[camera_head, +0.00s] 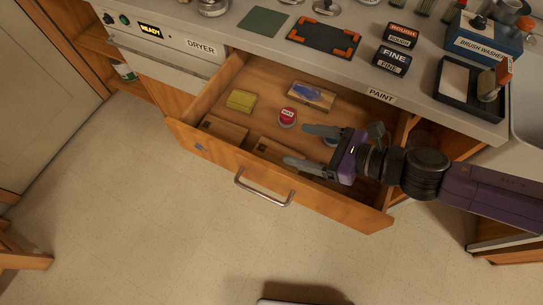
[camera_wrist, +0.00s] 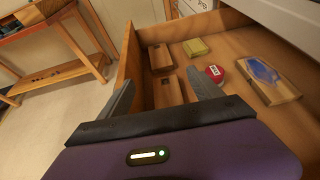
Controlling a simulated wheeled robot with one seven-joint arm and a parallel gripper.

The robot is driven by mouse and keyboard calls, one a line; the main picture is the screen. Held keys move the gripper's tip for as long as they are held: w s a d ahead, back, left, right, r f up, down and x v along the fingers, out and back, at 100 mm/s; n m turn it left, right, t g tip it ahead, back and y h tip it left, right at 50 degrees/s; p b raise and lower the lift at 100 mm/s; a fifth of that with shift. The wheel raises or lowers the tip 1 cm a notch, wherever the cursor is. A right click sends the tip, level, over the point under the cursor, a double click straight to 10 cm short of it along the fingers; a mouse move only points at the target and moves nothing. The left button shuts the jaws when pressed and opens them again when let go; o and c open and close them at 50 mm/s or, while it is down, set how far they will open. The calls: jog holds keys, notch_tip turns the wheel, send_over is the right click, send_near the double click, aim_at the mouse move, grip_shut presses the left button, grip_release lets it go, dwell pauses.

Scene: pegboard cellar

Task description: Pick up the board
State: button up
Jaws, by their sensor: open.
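A wooden board (camera_head: 312,95) with a blue painted patch on its face lies flat in the open drawer (camera_head: 215,150), toward the back. It also shows in the wrist view (camera_wrist: 283,92), to the right. My gripper (camera_head: 298,146) is open and empty above the front half of the drawer, its fingers pointing left. The board is behind the fingers, apart from them. In the wrist view, the fingers (camera_wrist: 160,80) are spread over the drawer, left of the board.
The drawer also holds a red-lidded wax tin (camera_head: 288,117), a yellow block (camera_head: 241,100) and plain wooden pieces (camera_head: 222,130) near its front. My arm hides its right part. The counter (camera_head: 255,45) overhangs the back. The floor (camera_head: 130,220) in front is clear.

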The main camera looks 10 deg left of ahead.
jog(key=f, duration=0.1)
send_near(273, 153)
jog(key=shift+w+a+f+b, duration=0.1)
jog(key=shift+w+a+b, duration=0.1)
jog(key=shift+a, duration=0.15)
jog(key=shift+w+a+f+b, duration=0.1)
jog(key=shift+a+b, duration=0.1)
jog(key=shift+a, duration=0.1)
jog(key=shift+a+f, duration=0.15)
jog(key=shift+f, duration=0.2)
jog(key=shift+x, duration=3.55)
jog(key=shift+r, duration=0.1)
jog(key=c, duration=1.2)
jog(key=shift+r, duration=0.1)
